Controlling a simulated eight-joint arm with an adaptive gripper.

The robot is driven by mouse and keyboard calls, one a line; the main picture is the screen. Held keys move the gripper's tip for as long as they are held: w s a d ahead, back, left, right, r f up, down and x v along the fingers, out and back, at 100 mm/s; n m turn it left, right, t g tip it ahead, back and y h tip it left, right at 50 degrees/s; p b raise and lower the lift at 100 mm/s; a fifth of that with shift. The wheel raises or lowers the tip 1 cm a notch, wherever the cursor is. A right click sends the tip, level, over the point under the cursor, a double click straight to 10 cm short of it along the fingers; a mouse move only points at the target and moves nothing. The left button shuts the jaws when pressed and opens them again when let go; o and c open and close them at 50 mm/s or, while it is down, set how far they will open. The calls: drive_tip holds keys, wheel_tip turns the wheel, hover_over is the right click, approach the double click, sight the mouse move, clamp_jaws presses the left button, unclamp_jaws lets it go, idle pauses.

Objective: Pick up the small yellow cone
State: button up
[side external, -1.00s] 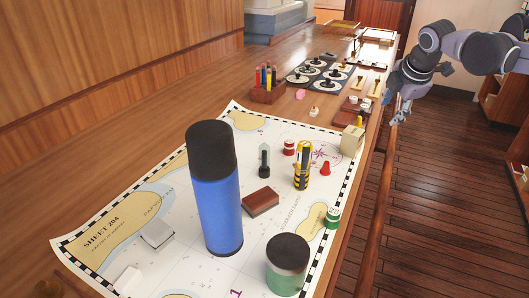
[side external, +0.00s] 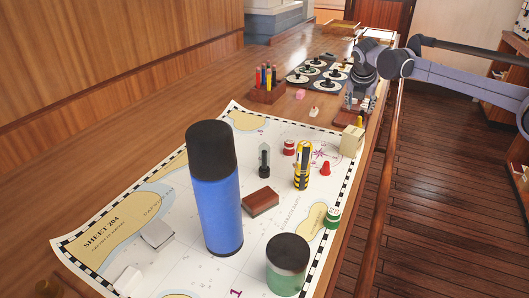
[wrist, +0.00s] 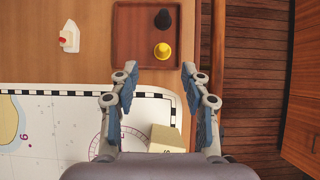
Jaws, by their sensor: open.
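The small yellow cone (wrist: 163,51) stands in a brown wooden tray (wrist: 128,38) in the wrist view, seen from above, with a dark cone (wrist: 163,19) behind it. In the side view a bit of yellow (side external: 360,122) shows at the tray, partly hidden by my gripper. My gripper (wrist: 160,76) is open and empty, pointing down. In the wrist view its fingertips lie on either side of the cone's column, a little nearer the camera's lower edge than the cone. In the side view my gripper (side external: 358,104) hangs over the tray area.
A cream block (wrist: 165,138) stands on the chart's corner near the tray. A tall blue cylinder (side external: 217,195) stands on the chart. The table's edge and rail (wrist: 218,60) run along the right.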

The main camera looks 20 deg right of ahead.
sight(360, 117)
drive_tip(key=x, duration=0.7)
drive_tip(key=shift+d+f, duration=0.2)
drive_tip(key=shift+d, duration=0.1)
drive_tip(key=shift+s, duration=0.1)
clamp_jaws()
